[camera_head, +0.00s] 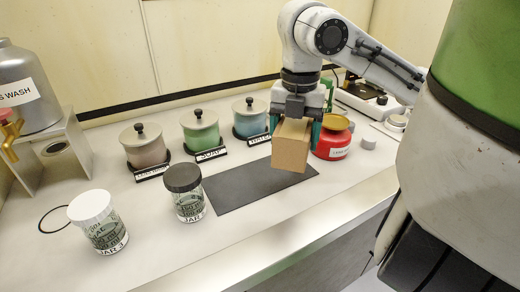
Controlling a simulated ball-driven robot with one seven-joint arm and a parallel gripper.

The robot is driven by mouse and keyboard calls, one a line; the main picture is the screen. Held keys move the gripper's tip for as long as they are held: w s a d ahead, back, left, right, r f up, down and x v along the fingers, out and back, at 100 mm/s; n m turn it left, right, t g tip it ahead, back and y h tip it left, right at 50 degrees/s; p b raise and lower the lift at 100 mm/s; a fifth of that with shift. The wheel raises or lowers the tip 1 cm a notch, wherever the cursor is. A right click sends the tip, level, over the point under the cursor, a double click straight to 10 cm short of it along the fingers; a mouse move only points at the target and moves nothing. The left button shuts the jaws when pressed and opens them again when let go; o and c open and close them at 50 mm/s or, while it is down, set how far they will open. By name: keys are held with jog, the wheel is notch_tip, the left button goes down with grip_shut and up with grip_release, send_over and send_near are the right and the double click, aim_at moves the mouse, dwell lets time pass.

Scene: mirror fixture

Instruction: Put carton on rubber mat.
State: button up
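The carton (291,147) is a plain brown box. My gripper (297,120) is shut on the carton, with a finger at its left and right sides, and the carton is upright. It appears held above the right part of the rubber mat (239,187), a dark flat rectangle on the counter. The carton covers part of the mat's right side. The gap between the carton's bottom and the mat is hard to judge.
Two glass jars, one white-lidded (98,222) and one dark-lidded (186,192), stand left of the mat. Three lidded pots, including a green one (202,132), stand behind. A red container (334,138) is close right of the carton. The front counter is clear.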

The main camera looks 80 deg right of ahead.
jog(key=shift+w+a+r+p, duration=0.15)
jog(key=shift+w+p, duration=0.55)
jog(key=shift+p, duration=1.65)
jog(key=w+f, duration=0.2)
jog(key=w+d+f, duration=0.1)
jog(key=f, duration=0.1)
jog(key=w+d+f, duration=0.1)
jog(key=w+f, duration=0.1)
jog(key=f, duration=0.1)
jog(key=shift+w+d, duration=0.25)
jog(key=shift+w, duration=0.1)
jog(key=shift+w+d+f, duration=0.1)
jog(key=shift+w+f, duration=0.05)
jog(key=shift+f, duration=0.8)
jog(key=shift+w+f, duration=0.15)
jog(key=shift+f, duration=0.75)
jog(key=shift+f, duration=0.1)
jog(key=shift+f+b, duration=0.15)
jog(key=shift+b, duration=0.15)
jog(key=o, duration=1.2)
notch_tip(320, 180, up, 13)
jog(key=shift+f+p, duration=0.2)
jog(key=shift+p, duration=0.8)
